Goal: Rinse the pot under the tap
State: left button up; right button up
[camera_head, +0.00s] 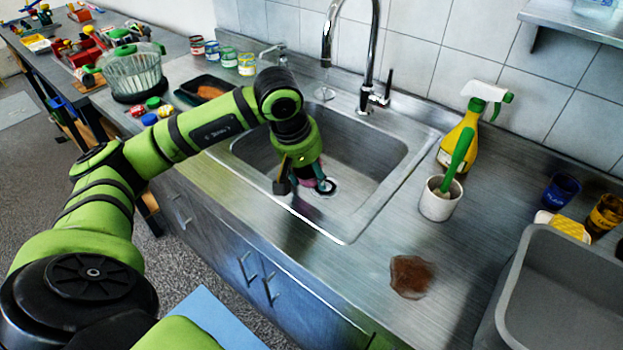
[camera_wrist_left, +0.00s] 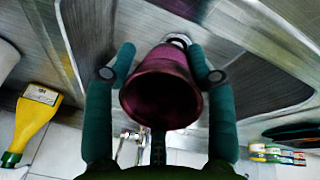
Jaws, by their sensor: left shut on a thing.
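My left gripper (camera_head: 305,186) is over the sink basin (camera_head: 365,150), pointing down, with its fingers shut on a purple pot. In the wrist view, the pot (camera_wrist_left: 162,88) sits between the two green fingers of the left gripper (camera_wrist_left: 166,72), and its wide round opening faces the camera. In the head view only a small purple part of the pot shows below the wrist; the rest is hidden. The chrome tap (camera_head: 373,60) curves over the back of the sink, behind and above the gripper. I cannot tell whether water runs. My right gripper is not in view.
A yellow spray bottle (camera_head: 460,135) and a white cup (camera_head: 438,205) with a green-handled brush stand right of the sink. A brown stain (camera_head: 410,275) marks the counter. A grey tub (camera_head: 565,290) is far right. A dark tray (camera_head: 200,90) and jars stand left.

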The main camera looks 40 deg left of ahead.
aim_at(319, 162)
pick_arm(q)
jog(key=shift+w, duration=0.65)
jog(key=w, duration=0.3)
jog(key=shift+w+a+f, duration=0.1)
jog(key=shift+a+f, duration=0.3)
jog(key=w+a+f+b, duration=0.1)
jog(key=w+a+f, duration=0.1)
jog(key=w, duration=0.7)
jog(key=shift+a, duration=0.25)
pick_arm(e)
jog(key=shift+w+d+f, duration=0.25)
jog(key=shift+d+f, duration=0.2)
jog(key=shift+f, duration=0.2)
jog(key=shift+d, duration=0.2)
pick_arm(q)
jog(key=shift+d, duration=0.15)
jog(key=shift+w+d, duration=0.2)
jog(key=shift+d, duration=0.25)
